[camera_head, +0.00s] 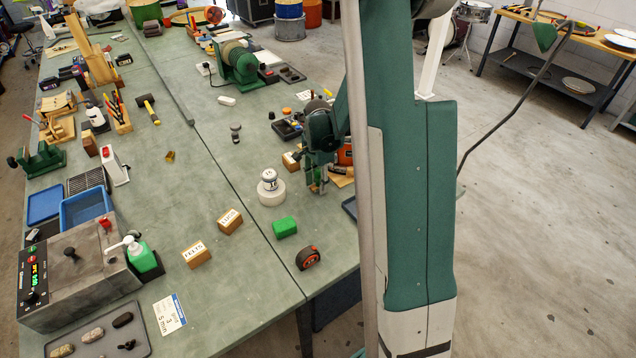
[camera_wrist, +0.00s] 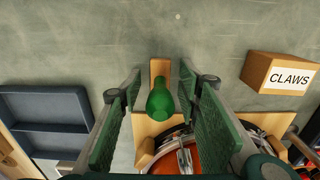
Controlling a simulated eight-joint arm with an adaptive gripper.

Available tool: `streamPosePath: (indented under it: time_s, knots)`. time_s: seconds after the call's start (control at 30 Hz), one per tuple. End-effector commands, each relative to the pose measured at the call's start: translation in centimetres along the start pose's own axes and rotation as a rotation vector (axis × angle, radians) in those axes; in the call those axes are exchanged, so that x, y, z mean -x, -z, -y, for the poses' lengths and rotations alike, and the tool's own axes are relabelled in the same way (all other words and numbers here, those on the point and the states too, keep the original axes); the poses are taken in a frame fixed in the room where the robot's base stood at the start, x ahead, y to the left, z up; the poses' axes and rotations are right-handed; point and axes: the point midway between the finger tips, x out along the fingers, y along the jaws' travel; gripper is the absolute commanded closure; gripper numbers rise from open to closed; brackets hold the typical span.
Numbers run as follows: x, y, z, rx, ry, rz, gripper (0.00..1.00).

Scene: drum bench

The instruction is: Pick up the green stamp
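The green stamp (camera_wrist: 160,102) shows in the wrist view as a rounded green handle with a narrow wooden part (camera_wrist: 160,68) beyond it. It lies between the two fingers of my gripper (camera_wrist: 161,92), with a visible gap on each side. My gripper is open and does not appear to touch the stamp. In the head view my gripper (camera_head: 319,188) points down at the right side of the bench, low over the top. I cannot make out the stamp there; the gripper and arm likely cover it.
An orange-red drum (camera_wrist: 180,160) on a wooden board is close below the stamp in the wrist view. A wooden CLAWS block (camera_wrist: 283,74) is at right, a dark blue tray (camera_wrist: 45,115) at left.

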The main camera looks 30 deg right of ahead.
Motion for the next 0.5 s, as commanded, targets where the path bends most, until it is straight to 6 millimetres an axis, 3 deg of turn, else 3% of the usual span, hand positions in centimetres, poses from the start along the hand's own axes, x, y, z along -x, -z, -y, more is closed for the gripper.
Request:
streamPosePath:
  time_s: [0.13,0.33,0.5]
  knots:
    - [0.0,0.0,0.0,0.0,0.0,0.0,0.67]
    - [0.01,0.0,0.0,0.0,0.0,0.0,0.94]
    - [0.01,0.0,0.0,0.0,0.0,0.0,0.95]
